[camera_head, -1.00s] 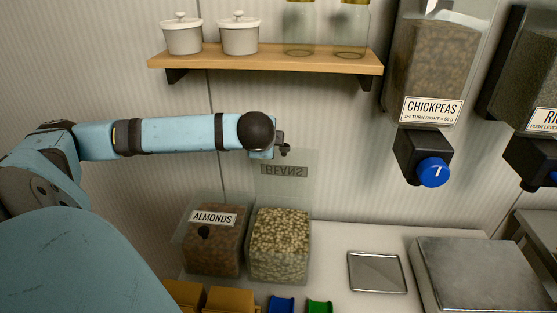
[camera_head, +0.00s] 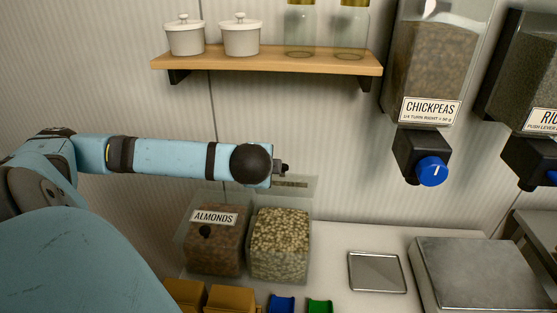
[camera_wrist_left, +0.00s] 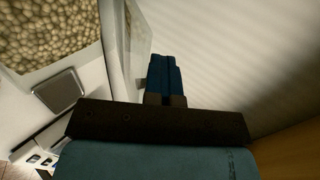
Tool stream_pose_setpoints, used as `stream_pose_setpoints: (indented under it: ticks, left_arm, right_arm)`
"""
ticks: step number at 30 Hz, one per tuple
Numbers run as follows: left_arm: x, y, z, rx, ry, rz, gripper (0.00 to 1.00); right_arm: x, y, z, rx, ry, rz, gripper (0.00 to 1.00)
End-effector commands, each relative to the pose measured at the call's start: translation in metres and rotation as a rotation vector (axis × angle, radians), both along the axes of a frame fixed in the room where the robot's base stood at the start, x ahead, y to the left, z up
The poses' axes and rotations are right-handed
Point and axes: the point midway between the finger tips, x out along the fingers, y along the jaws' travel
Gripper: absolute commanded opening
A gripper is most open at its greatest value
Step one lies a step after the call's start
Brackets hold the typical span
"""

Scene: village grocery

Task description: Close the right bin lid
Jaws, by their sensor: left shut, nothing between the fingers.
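The right bin (camera_head: 280,247) is clear, holds pale beans, and stands on the counter. Its clear lid (camera_head: 296,184) is raised at the back and tilted, with its label seen nearly edge-on. In the left wrist view the beans (camera_wrist_left: 48,28) show at upper left and a translucent panel, likely the lid (camera_wrist_left: 134,45), stands beside the fingers. My left gripper (camera_head: 284,168) is shut and empty, at the lid's upper part; whether it touches is hard to tell. It also shows in the wrist view (camera_wrist_left: 163,74). My right gripper is not in view.
A wooden shelf (camera_head: 270,63) with pots and jars is above. A metal tray (camera_head: 377,271) and a steel scale (camera_head: 463,275) are to the right. A chickpea dispenser (camera_head: 430,110) hangs on the wall.

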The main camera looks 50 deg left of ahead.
Motion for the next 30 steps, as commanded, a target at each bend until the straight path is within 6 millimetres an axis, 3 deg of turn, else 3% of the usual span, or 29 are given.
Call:
stream_pose_setpoints:
  ticks: [1,7,24,30]
  left_arm:
    - [-0.001,0.003,-0.013,-0.003,0.022,0.007,0.0]
    - [-0.002,0.001,-0.017,-0.004,0.023,0.006,0.0]
    - [-0.021,-0.015,-0.061,-0.002,0.02,0.005,0.0]
    - [-0.02,-0.014,-0.056,0.004,0.011,0.008,0.0]
  right_arm:
    - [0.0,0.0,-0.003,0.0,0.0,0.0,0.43]
    - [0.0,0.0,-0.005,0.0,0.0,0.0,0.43]
    - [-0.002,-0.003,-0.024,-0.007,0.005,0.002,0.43]
    - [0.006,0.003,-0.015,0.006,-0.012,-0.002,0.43]
